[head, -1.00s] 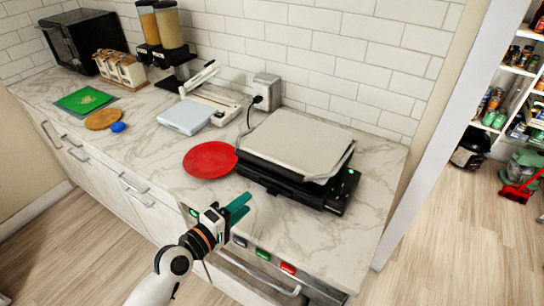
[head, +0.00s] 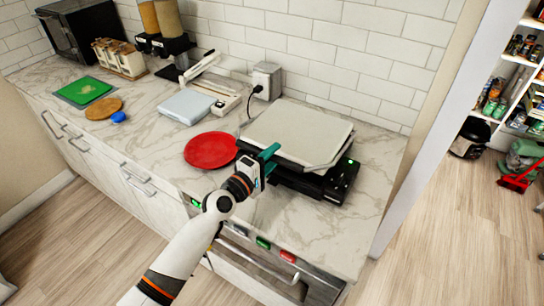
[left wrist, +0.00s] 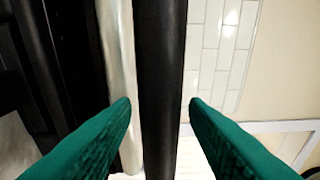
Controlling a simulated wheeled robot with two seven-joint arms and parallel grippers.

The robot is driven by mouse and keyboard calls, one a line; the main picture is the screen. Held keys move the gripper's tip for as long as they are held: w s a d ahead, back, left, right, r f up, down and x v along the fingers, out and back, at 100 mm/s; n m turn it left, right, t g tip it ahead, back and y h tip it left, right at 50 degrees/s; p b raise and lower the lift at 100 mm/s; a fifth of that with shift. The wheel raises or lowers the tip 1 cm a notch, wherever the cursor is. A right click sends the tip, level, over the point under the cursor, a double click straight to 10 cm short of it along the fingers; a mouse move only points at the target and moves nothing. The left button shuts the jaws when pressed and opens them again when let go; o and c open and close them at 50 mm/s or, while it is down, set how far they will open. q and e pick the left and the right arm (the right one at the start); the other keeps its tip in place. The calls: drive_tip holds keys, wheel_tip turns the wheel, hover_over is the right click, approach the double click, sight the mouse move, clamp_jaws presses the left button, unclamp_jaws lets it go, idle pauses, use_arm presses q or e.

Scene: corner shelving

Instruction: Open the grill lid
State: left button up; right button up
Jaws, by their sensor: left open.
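The grill (head: 318,184) stands on the counter, with a black base and a pale flat lid (head: 297,132). The lid is down. My left gripper (head: 271,154) is at the front left of the lid, its teal fingers pointing toward the lid's front edge. In the left wrist view, the open fingers (left wrist: 160,104) lie on either side of a dark bar (left wrist: 162,60), with gaps visible; it looks like the grill's handle. A silvery strip (left wrist: 117,60) runs beside it. Whether the fingers touch the bar is unclear. My right gripper is not in view.
A red plate (head: 210,150) lies left of the grill. The counter (head: 372,165) is clear right of the grill. Tiled wall (head: 350,60) stands close behind.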

use_arm(q)
clamp_jaws()
idle(0.3)
